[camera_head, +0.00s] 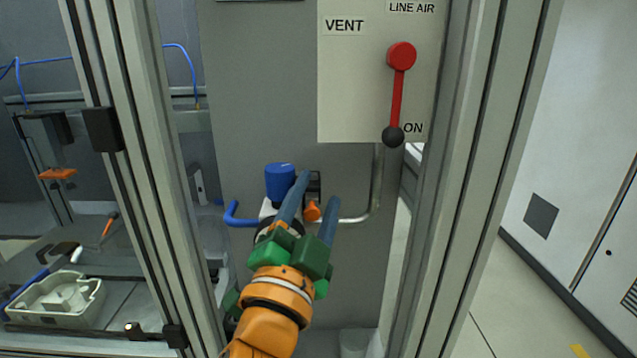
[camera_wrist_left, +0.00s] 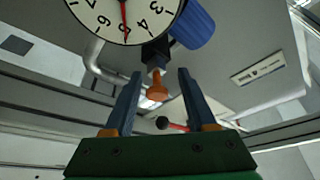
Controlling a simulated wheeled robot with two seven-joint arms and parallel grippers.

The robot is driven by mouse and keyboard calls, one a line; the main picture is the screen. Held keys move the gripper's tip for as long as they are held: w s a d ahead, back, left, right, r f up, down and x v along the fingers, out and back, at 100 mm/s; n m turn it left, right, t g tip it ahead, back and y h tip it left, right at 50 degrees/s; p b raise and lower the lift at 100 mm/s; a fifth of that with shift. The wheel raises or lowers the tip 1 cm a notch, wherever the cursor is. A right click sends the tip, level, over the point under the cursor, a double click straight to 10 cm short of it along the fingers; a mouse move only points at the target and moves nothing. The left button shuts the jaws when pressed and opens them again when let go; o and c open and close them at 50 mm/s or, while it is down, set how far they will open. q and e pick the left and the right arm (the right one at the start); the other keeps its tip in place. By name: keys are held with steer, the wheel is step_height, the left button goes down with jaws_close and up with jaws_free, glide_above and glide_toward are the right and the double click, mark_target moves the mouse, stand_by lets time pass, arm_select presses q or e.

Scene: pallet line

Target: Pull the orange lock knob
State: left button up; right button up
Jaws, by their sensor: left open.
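The orange lock knob (camera_head: 312,211) sits on the pneumatic unit on the grey panel, just below a black block. In the left wrist view the knob (camera_wrist_left: 157,87) points toward me, between and just beyond the two blue fingertips. My left gripper (camera_head: 319,186) is open, with one finger on each side of the knob's line in the wrist view. The fingers do not appear to touch it. In the head view the left finger passes close in front of the unit and hides part of it. My right gripper is not in view.
A blue cylinder (camera_head: 280,182) and a blue hose (camera_head: 238,216) are left of the knob. A grey pipe (camera_head: 376,190) runs on its right. A red lever (camera_head: 398,95) hangs above, at ON. A gauge (camera_wrist_left: 125,12) shows close by in the wrist view. Frame posts (camera_head: 463,180) flank the panel.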

arm_select(q)
steer(key=shift+w+d, duration=0.2)
steer(key=shift+w, duration=0.6)
steer(key=shift+s, duration=0.2)
steer(key=c, duration=0.5)
jaws_close()
steer(key=shift+r, duration=0.1)
